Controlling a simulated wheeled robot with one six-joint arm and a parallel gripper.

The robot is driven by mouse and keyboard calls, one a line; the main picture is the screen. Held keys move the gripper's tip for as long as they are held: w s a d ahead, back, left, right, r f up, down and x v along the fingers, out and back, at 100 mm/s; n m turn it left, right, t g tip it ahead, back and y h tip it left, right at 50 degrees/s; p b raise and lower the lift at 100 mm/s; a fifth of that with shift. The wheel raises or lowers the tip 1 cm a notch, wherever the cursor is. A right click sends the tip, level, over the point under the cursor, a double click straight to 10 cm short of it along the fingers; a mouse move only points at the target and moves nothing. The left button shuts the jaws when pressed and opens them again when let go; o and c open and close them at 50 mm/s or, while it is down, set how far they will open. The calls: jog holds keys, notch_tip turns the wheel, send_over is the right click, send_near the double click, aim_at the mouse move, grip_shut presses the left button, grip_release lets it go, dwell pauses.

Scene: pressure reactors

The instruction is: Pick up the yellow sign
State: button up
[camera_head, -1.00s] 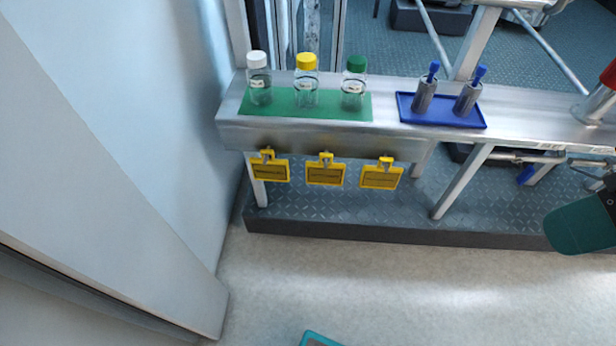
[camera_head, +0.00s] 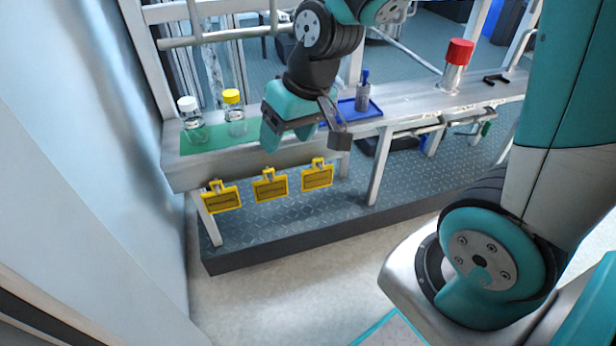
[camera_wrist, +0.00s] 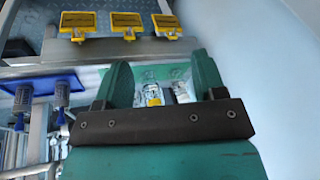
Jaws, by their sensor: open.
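Three yellow signs hang in a row from the front edge of the metal bench in the head view: a left sign (camera_head: 222,199), a middle sign (camera_head: 270,186) and a right sign (camera_head: 317,176). They also show along the top of the wrist view (camera_wrist: 77,23) (camera_wrist: 126,21) (camera_wrist: 168,26). My teal gripper (camera_head: 289,138) is open and empty, above the bench front, over the middle and right signs and touching none of them. Its spread fingers (camera_wrist: 161,80) frame bottles on the green mat in the wrist view.
On the bench's green mat (camera_head: 208,136) stand a white-capped bottle (camera_head: 191,120) and a yellow-capped bottle (camera_head: 235,113). A blue tray (camera_head: 371,108) and a red-topped cylinder (camera_head: 457,65) are farther right. A wall closes the left side. The floor in front is clear.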

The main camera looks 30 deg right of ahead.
jog(key=w+d+f+m+t+h, duration=0.1)
jog(key=w+d+f+m, duration=0.15)
jog(key=d, duration=0.25)
jog(key=w+d+f+m+h, duration=0.1)
jog(key=w+d+f, duration=0.2)
jog(key=d, duration=0.1)
jog(key=m+h, duration=0.1)
jog(key=h, duration=0.1)
send_near(319, 160)
jog(key=b+x, duration=0.2)
jog(key=x, duration=0.2)
jog(key=shift+w+f, duration=0.1)
jog(key=shift+f, duration=0.25)
jog(key=b+x, duration=0.1)
jog(key=x, duration=0.4)
jog(key=shift+w+f+b, duration=0.1)
jog(key=shift+f+b, duration=0.2)
jog(key=shift+f, duration=0.05)
grip_shut()
jog(key=shift+r, duration=0.1)
